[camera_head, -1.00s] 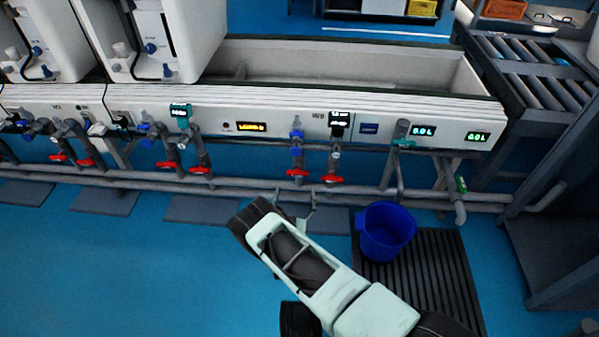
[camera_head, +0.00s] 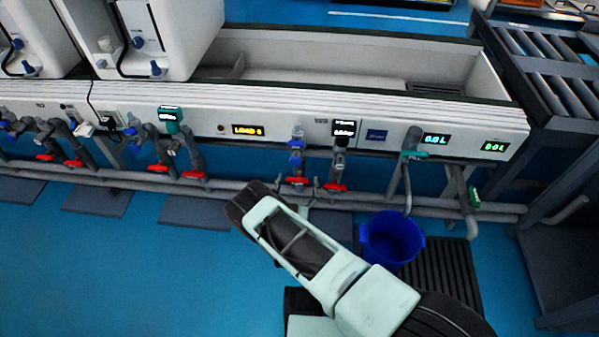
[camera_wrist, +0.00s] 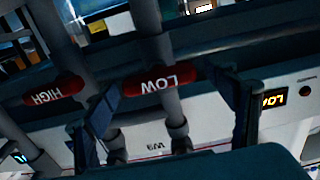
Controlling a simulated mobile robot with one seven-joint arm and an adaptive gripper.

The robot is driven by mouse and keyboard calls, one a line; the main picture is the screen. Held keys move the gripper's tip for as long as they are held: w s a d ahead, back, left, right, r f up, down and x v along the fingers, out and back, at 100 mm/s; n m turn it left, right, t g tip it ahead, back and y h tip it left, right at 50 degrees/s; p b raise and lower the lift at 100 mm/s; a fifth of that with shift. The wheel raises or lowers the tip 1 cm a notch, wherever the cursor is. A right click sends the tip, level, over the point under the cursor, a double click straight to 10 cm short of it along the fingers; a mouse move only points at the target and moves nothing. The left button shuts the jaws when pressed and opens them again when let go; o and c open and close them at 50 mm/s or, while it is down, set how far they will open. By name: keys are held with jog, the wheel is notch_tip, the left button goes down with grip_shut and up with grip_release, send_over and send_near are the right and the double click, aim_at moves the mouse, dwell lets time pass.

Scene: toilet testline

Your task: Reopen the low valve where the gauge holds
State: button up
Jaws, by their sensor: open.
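The red low valve handle (camera_wrist: 152,82), marked LOW, shows upside down in the wrist view, lying across its grey pipe. In the head view it is the left red handle (camera_head: 297,181) of the pair at the middle station. My gripper (camera_wrist: 167,84) is open, with one finger on each side of this handle; I cannot tell if they touch it. My gripper (camera_head: 298,187) shows in the head view as thin fingertips at the handle. The red HIGH handle (camera_wrist: 53,91) is beside it, outside the fingers. The station's gauge (camera_head: 344,129) is lit, its text unreadable.
Another gauge (camera_head: 170,115) and more red handles (camera_head: 193,175) stand to the left. An orange display (camera_head: 248,130) is on the white panel. A long grey pipe (camera_head: 240,189) runs below. A blue bucket (camera_head: 391,239) stands right of my arm. The floor at left front is open.

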jog(key=shift+w, duration=0.25)
jog(key=shift+c, duration=0.6)
jog(key=c, duration=1)
jog(key=shift+c, duration=0.2)
